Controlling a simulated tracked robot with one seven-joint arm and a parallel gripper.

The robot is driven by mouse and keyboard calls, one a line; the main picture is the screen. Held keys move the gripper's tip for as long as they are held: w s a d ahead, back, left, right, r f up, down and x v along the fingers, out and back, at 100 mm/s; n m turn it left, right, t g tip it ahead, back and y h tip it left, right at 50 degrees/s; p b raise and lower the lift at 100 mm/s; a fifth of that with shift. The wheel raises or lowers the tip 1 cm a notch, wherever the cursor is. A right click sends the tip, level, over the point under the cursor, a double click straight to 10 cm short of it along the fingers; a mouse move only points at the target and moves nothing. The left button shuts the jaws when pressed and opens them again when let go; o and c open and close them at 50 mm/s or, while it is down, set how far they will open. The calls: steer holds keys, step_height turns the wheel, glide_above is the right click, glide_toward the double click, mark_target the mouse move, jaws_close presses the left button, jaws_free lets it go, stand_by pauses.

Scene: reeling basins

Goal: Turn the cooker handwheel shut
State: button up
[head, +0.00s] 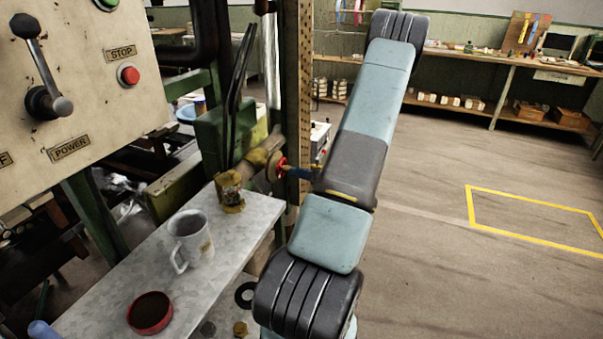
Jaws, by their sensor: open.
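A small red wheel-like part (276,167), seen nearly edge-on, sits at the end of a brownish pipe (258,154) left of my arm. It looks like the handwheel, but it is too small to tell how far it is turned. A dark blue piece (300,172) lies just right of it, partly hidden by my arm. My arm rises from the bottom centre toward the upper right. My gripper cannot be made out in the head view, so its place relative to the wheel is hidden.
A grey bench (110,300) holds a white mug (190,240), a red bowl (150,313) and a brass fitting (229,192). A control panel (80,90) fills the upper left. A rusty upright post (299,80) stands behind the wheel. The floor at right is clear.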

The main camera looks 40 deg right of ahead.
mark_target(285, 169)
steer(key=shift+w+a+n, duration=0.2)
steer(key=shift+w+n, duration=0.25)
steer(key=shift+n, duration=0.6)
steer(key=shift+w+a+n, duration=0.15)
steer(key=shift+w+n, duration=0.3)
steer(key=shift+n, duration=0.55)
steer(key=shift+w+a+n, duration=0.2)
steer(key=shift+w+n, duration=0.25)
steer(key=shift+n, duration=0.6)
jaws_close()
steer(key=m, duration=2.2)
jaws_free()
